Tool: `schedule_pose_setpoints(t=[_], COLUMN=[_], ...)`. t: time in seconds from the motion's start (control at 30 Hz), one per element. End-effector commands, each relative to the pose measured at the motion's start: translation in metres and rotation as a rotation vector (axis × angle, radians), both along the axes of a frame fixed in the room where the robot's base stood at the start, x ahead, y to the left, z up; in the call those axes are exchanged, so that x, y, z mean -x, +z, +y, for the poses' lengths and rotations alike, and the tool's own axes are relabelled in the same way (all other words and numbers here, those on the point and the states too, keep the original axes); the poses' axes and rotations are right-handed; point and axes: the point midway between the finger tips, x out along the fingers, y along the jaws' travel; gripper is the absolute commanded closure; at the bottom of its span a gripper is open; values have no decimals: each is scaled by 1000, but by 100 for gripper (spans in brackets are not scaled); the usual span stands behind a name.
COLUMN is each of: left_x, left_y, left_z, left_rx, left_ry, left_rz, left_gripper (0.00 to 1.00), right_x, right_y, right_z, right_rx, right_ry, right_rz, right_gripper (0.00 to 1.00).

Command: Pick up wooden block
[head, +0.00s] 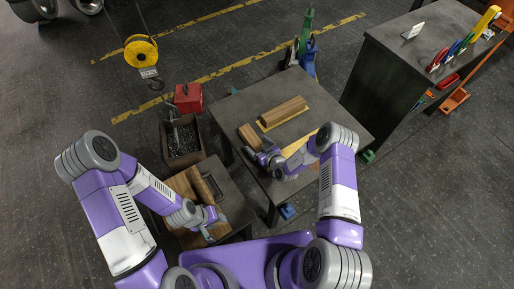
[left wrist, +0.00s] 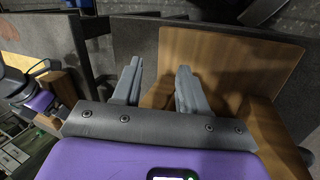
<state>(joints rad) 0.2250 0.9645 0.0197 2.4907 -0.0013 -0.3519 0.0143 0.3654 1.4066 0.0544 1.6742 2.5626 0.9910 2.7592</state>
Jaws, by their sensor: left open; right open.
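Several wooden pieces are in view. A short wooden block (head: 248,136) lies on the larger table, right beside my right gripper (head: 264,157). A longer grooved wooden block (head: 282,111) lies on a yellow board further back. On the lower left table, a brown wooden board (head: 182,186) lies behind my left gripper (head: 209,230). In the left wrist view, my left gripper (left wrist: 160,66) has its fingers apart, with the board (left wrist: 235,62) beyond and a wooden block (left wrist: 267,132) to the right. My right gripper's fingers are small and partly hidden; whether they touch the short block is unclear.
A second yellow board (head: 300,144) lies partly behind my right arm. An open bin (head: 184,157) of small parts and a red box (head: 188,97) stand left of the larger table (head: 233,108). A dark cabinet (head: 385,75) stands at right. A yellow reel (head: 141,52) hangs at back left.

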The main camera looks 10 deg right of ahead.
Motion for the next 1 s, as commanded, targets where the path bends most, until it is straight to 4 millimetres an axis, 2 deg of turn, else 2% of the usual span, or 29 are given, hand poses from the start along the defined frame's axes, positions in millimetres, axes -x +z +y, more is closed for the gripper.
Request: schedule_pose_setpoints(t=[0.17, 0.63, 0.87, 1.0], left_x=[0, 0, 0, 0], left_y=[0, 0, 1, 4], left_z=[0, 0, 0, 0], left_rx=[0, 0, 0, 0], left_ry=[0, 0, 0, 0], left_rz=[0, 0, 0, 0], left_gripper=[57, 57, 57, 57], right_x=[0, 0, 0, -1], right_y=[0, 0, 2, 15], right_z=[0, 0, 0, -1], right_rx=[0, 1, 0, -1], right_ry=[0, 0, 0, -2], right_rz=[1, 1, -3, -4], right_gripper=[12, 84, 86, 86])
